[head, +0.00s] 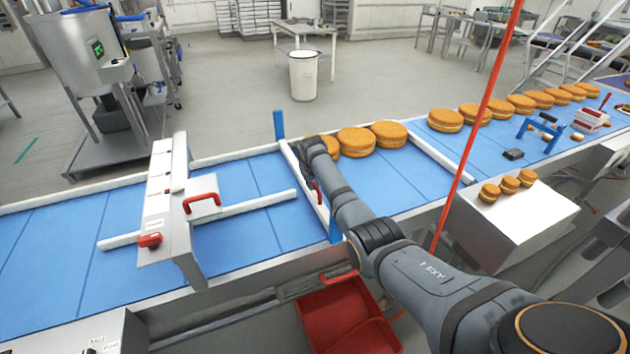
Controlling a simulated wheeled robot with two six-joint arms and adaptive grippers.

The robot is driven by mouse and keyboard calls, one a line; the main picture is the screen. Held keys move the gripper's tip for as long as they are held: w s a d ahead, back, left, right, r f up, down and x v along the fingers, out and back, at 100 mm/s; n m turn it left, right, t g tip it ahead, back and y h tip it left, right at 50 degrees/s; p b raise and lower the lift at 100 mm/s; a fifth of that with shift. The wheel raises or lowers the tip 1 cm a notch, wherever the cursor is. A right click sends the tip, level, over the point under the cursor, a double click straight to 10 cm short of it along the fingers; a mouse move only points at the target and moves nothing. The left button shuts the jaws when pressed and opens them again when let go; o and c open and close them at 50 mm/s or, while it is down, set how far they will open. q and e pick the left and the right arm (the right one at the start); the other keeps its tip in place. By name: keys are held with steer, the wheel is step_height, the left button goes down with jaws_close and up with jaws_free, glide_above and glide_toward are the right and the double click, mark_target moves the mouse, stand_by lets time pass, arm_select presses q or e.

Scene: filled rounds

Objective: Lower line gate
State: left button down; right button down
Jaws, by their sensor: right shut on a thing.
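The line gate (292,161) is a white bar across the blue belt, between a blue post (279,124) at the far edge and a blue post (335,229) at the near edge. A small red grip (318,192) shows along the bar. My right gripper (306,155) is shut on the gate near its middle, with its fingers largely hidden by my own wrist. How high the bar sits over the belt is hard to tell. My left gripper is out of view.
Filled rounds (356,141) stand on the belt just right of the gate, with more beyond a second white bar (443,160). A white housing (166,200) with red handles spans the belt at left. A thin red upright (478,120) rises at right. A red bin (345,310) is below.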

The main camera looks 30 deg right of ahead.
steer(key=shift+s+f, duration=0.1)
steer(key=shift+f, duration=0.05)
steer(key=c, duration=1.3)
jaws_free()
steer(key=shift+c, duration=0.2)
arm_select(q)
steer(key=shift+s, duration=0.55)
arm_select(e)
steer(key=shift+a+r, duration=0.1)
steer(key=shift+r, duration=0.45)
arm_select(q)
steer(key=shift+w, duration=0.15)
arm_select(e)
steer(key=v, duration=1.1)
steer(key=shift+s, duration=0.1)
steer(key=shift+a+f, duration=0.1)
